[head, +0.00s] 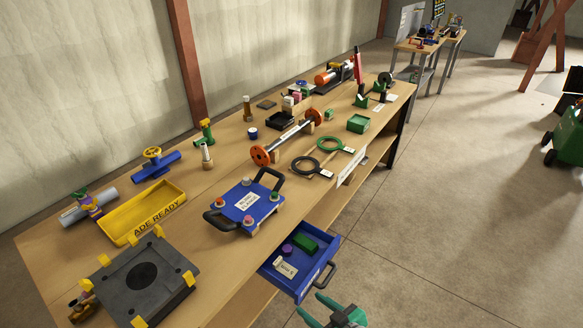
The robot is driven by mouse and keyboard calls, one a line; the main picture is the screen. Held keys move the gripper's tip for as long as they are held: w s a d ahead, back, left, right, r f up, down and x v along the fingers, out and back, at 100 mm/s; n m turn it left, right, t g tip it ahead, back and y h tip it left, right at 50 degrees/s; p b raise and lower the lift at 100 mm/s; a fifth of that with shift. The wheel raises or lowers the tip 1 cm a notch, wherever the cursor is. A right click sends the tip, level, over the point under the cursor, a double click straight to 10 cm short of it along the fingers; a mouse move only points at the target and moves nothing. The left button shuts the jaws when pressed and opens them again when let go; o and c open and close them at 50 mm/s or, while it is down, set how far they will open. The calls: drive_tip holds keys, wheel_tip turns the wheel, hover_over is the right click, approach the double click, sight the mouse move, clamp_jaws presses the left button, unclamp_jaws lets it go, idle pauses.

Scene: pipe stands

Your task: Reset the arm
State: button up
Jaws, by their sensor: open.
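My gripper (332,312) shows at the bottom edge of the head view, with green fingers around a dark body. It is open, and I see nothing between its fingers. It is in front of the workbench (215,285), below and to the right of the open blue drawer (318,277), apart from both. Most of my arm is out of the frame.
The drawer sticks out from the bench and holds a green block (306,242) and a purple piece (288,250). A blue panel with black handles (245,203), a yellow tray (143,212) and a dark plate (142,277) crowd the benchtop.

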drive_tip(key=s+a+f+m+t+h, duration=0.1)
drive_tip(key=s+f+m+h, duration=0.25)
drive_tip(key=s, duration=0.35)
drive_tip(key=s+f+m+t+h, duration=0.1)
drive_tip(key=s+f+m+h, duration=0.25)
drive_tip(key=s, duration=0.35)
drive_tip(key=s+a+r+t, duration=0.2)
drive_tip(key=s+r, duration=0.5)
drive_tip(key=s+a+r+t, duration=0.2)
drive_tip(key=s+a+r, duration=0.1)
drive_tip(key=s+r, duration=0.4)
drive_tip(key=shift+s+a, duration=0.2)
drive_tip(key=shift+s, duration=0.15)
